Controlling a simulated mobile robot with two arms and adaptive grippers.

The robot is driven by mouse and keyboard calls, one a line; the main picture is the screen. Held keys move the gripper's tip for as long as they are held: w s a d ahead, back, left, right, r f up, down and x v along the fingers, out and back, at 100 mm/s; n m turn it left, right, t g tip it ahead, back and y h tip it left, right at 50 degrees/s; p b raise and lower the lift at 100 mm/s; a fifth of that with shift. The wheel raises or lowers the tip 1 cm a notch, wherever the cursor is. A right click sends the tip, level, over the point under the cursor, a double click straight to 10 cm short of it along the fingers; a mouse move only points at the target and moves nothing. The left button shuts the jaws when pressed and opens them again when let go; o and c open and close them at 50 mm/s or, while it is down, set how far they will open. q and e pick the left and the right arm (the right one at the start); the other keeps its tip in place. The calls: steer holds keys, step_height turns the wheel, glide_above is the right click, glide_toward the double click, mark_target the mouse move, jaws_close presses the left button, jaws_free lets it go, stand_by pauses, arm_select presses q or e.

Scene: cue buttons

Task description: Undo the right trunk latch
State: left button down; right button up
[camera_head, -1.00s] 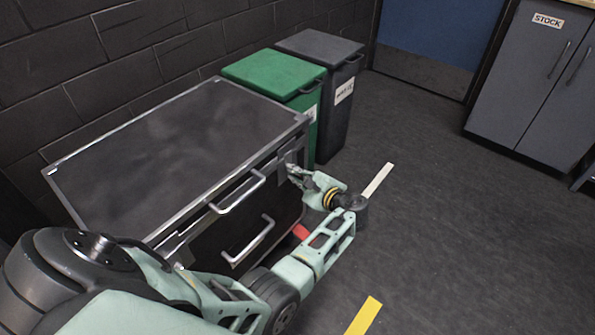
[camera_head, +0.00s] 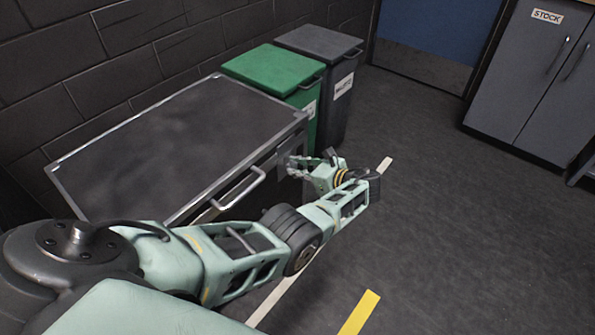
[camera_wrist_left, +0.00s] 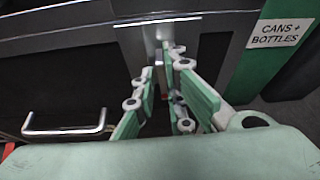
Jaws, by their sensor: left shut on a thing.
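The trunk (camera_head: 185,130) is a dark box with a bright metal rim, standing against the wall. The right latch sits on its front near the right corner; in the left wrist view its grey metal plate (camera_wrist_left: 184,28) shows at the top middle. My left gripper (camera_head: 291,168) is at this latch. In the left wrist view its green fingers (camera_wrist_left: 161,76) stand on both sides of the latch's lower part and are shut on it. The fingers partly hide the held part. The front's lower left is hidden behind my arm. My right gripper is not in view.
A metal handle (camera_head: 238,190) sticks out from the trunk's front, left of the latch. A green bin (camera_head: 275,68) and a grey bin (camera_head: 320,42) stand beyond the trunk. Grey cabinets (camera_head: 530,80) are at right. The floor (camera_head: 450,230) between is clear.

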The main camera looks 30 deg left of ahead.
arm_select(q)
steer(key=shift+w+r, duration=0.35)
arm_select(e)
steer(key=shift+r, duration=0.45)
arm_select(q)
steer(key=c, duration=2)
jaws_free()
steer(key=shift+o, duration=0.4)
steer(key=shift+f, duration=0.25)
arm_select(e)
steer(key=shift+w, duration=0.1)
arm_select(q)
steer(key=shift+s, duration=0.1)
steer(key=w+v, duration=0.1)
steer(key=v, duration=1.1)
steer(key=shift+s, duration=0.4)
